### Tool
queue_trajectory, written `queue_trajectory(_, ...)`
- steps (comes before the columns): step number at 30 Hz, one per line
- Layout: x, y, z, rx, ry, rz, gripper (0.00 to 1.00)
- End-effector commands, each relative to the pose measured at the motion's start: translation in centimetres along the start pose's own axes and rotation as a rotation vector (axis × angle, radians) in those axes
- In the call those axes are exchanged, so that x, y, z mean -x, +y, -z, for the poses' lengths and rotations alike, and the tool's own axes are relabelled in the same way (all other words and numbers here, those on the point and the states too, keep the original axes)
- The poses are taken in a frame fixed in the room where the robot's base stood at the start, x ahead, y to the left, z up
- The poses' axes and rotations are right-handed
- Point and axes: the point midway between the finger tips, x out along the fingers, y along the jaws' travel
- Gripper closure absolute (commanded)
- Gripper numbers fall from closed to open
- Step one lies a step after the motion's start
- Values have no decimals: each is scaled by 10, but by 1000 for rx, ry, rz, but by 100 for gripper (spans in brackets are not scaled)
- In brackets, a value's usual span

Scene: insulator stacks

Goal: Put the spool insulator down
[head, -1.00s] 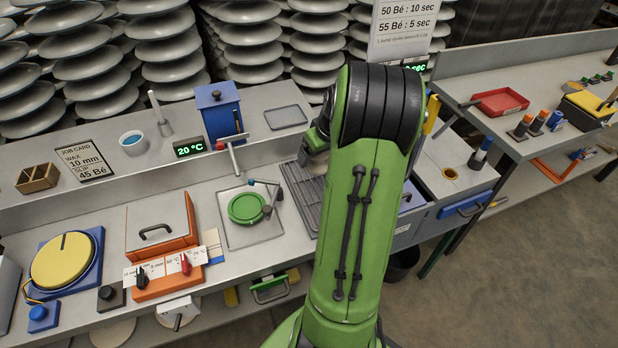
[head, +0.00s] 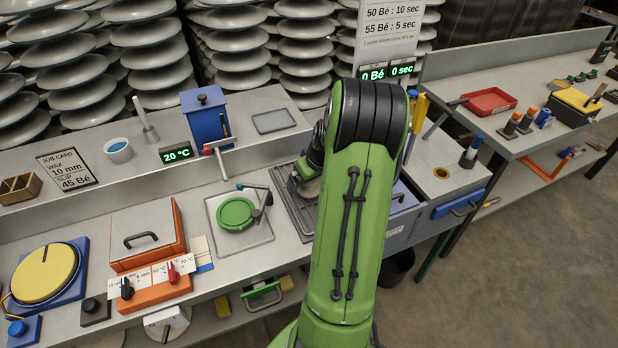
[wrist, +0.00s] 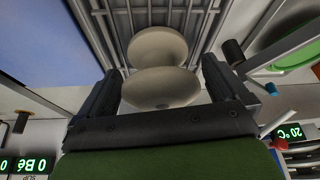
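The spool insulator (wrist: 160,89) is pale beige with two round flanges and sits between the two fingers of my gripper (wrist: 162,78) in the wrist view. The fingers stand at both sides of its nearer flange, with hardly any gap. Its farther flange points toward the bars of the metal rack (wrist: 180,18). My arm hides most of the gripper there. I cannot tell whether the spool touches the bars.
A blue tank (head: 209,122) with a red-handled tap stands behind the rack. Left of the rack is a tray (head: 216,204) with a green disc (head: 236,213). An orange box (head: 150,240) and a yellow wheel (head: 44,272) stand farther left.

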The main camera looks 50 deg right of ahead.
Motion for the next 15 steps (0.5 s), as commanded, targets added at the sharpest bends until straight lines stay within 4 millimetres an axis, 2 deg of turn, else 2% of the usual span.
queue_trajectory(4,3,0,1,0,0,0,0)
queue_trajectory(7,17,1,2,-1,1,-3,0)
queue_trajectory(15,91,1,3,-1,2,-4,0)
